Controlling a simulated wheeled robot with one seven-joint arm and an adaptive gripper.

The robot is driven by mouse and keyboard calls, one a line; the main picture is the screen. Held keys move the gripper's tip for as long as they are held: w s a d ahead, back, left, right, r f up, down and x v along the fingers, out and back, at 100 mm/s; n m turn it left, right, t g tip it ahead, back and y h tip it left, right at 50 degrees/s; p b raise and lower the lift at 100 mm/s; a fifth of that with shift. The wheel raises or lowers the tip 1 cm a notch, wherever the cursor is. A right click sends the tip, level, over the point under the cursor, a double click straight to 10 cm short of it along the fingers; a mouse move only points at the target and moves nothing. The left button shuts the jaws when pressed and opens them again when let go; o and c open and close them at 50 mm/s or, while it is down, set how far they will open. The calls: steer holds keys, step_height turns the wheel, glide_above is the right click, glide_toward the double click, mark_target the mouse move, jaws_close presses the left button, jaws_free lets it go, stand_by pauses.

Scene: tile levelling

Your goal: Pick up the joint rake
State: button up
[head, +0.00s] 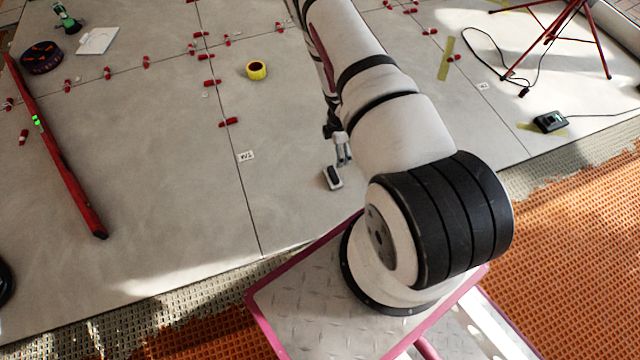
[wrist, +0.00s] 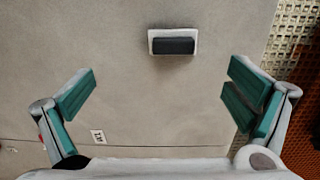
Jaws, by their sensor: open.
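A small white block with a dark grey face lies on the grey tile floor, just below my gripper in the head view (head: 332,177). I take this block to be the joint rake, though its shape does not make that certain. In the wrist view the joint rake (wrist: 173,43) is at upper centre, ahead of the fingertips. My gripper (head: 342,157) is open and empty. In the wrist view its green-padded fingers (wrist: 160,82) are spread wide, with bare tile between them. The joint rake looks narrower than the gap and untouched.
A long red level (head: 70,175) lies at left. A yellow tape roll (head: 256,70) and several red clips are on the tiles. A labelled tag (head: 246,155) lies left of the gripper. A red tripod (head: 570,30) and a black device (head: 550,121) are at right. Tile around the block is clear.

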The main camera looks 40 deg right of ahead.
mark_target(334, 173)
steer(key=f+b, duration=0.1)
steer(key=f, duration=0.2)
steer(key=a+f+b, duration=0.1)
steer(key=f, duration=0.2)
steer(key=s+f+b, duration=0.1)
steer(key=f, duration=0.2)
steer(key=shift+s+a+f, duration=0.1)
steer(key=shift+a+f, duration=0.15)
steer(key=shift+f, duration=0.15)
steer(key=shift+s+f+b, duration=0.1)
steer(key=shift+f+b, duration=1.95)
steer(key=shift+f, duration=1.05)
steer(key=c, duration=1.2)
